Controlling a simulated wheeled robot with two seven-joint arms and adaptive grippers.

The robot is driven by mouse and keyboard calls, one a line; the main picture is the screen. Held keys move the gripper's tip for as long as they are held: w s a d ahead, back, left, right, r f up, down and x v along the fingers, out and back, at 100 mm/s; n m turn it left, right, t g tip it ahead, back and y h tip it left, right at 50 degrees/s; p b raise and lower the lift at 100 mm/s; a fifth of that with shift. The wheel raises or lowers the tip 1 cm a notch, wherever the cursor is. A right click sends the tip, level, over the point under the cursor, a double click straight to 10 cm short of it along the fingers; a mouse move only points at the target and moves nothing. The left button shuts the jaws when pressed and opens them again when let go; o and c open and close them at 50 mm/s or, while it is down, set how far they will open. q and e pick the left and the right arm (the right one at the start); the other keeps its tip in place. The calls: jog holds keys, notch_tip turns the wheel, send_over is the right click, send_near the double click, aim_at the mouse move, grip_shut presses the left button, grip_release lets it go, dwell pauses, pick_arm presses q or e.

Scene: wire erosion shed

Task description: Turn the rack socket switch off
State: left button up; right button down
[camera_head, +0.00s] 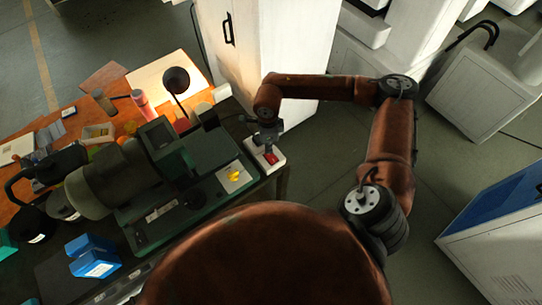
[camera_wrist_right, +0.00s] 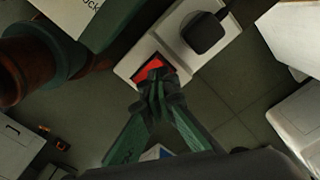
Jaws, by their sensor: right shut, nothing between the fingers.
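The rack socket is a white box (camera_wrist_right: 131,66) with a lit-looking red rocker switch (camera_wrist_right: 150,65) and a black plug (camera_wrist_right: 203,33) beside it. In the head view the socket (camera_head: 279,163) sits at the right end of the dark bench, with its red switch (camera_head: 271,158) showing. My right gripper (camera_wrist_right: 158,77) is shut and empty, its fingertips at the near edge of the switch and covering part of it. I cannot tell whether they touch it. In the head view my right gripper (camera_head: 267,143) is just above the socket. My left gripper is not in view.
A green machine (camera_head: 158,208) stands left of the socket. A black desk lamp (camera_head: 177,82), a pink cup (camera_head: 140,98) and blue boxes (camera_head: 93,257) are further left. A white cabinet (camera_head: 290,40) stands behind. Open floor (camera_head: 320,170) lies right of the bench.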

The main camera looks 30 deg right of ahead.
jog(key=shift+f+b, duration=0.95)
jog(key=shift+f, duration=0.15)
dwell(0.4)
jog(key=shift+r, duration=0.1)
jog(key=shift+r+p, duration=1.4)
jog(key=shift+r, duration=2.1)
